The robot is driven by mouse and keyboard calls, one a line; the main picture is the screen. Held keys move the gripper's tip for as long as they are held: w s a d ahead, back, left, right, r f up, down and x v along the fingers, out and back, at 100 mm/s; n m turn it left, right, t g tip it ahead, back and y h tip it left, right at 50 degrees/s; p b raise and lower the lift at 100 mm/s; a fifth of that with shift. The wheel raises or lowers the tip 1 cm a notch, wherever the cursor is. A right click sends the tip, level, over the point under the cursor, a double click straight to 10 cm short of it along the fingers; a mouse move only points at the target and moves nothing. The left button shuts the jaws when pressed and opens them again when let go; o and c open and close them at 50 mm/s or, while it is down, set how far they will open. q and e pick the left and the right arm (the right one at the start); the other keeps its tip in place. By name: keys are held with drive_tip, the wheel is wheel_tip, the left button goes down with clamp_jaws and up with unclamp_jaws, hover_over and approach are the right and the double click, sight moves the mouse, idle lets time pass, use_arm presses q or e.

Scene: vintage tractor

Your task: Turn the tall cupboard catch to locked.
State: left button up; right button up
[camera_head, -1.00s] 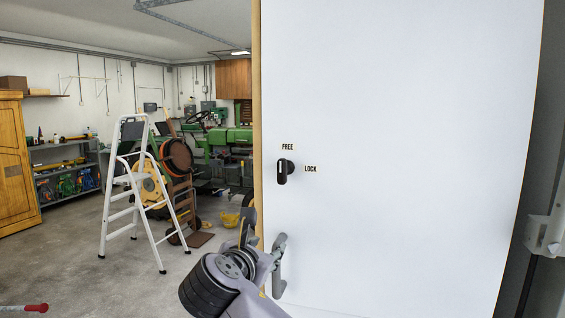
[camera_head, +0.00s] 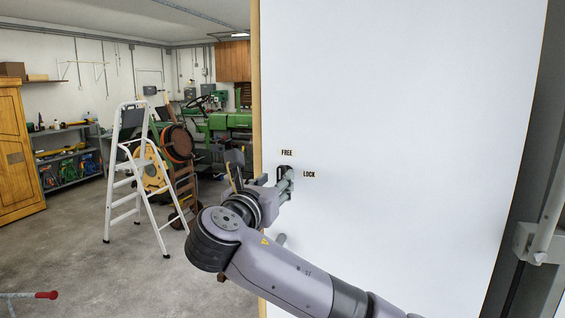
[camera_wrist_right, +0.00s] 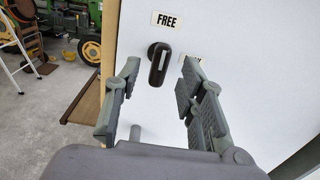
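The cupboard catch is a small black knob (camera_head: 282,171) on the white cupboard door (camera_head: 400,130), partly hidden by my right gripper in the head view. In the right wrist view the catch (camera_wrist_right: 158,63) stands upright, its pale line towards the FREE label (camera_wrist_right: 168,19). The LOCK label (camera_head: 309,174) is to the right of the catch. My right gripper (camera_head: 287,183) is at the catch in the head view. In the wrist view its open fingers (camera_wrist_right: 160,75) stand left and right of the catch, with gaps on both sides. My left gripper is not in view.
A door handle (camera_head: 281,240) is below the catch, partly behind my right arm. A white stepladder (camera_head: 130,175) stands left of the door on open floor. A green tractor (camera_head: 225,120) is behind it. A red-ended bar (camera_head: 46,295) shows at bottom left.

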sight(279, 177)
drive_tip(key=p+x, duration=0.2)
drive_tip(key=x, duration=0.3)
drive_tip(key=shift+w+d, duration=0.15)
drive_tip(key=shift+w, duration=0.2)
drive_tip(key=shift+c, duration=0.3)
clamp_jaws()
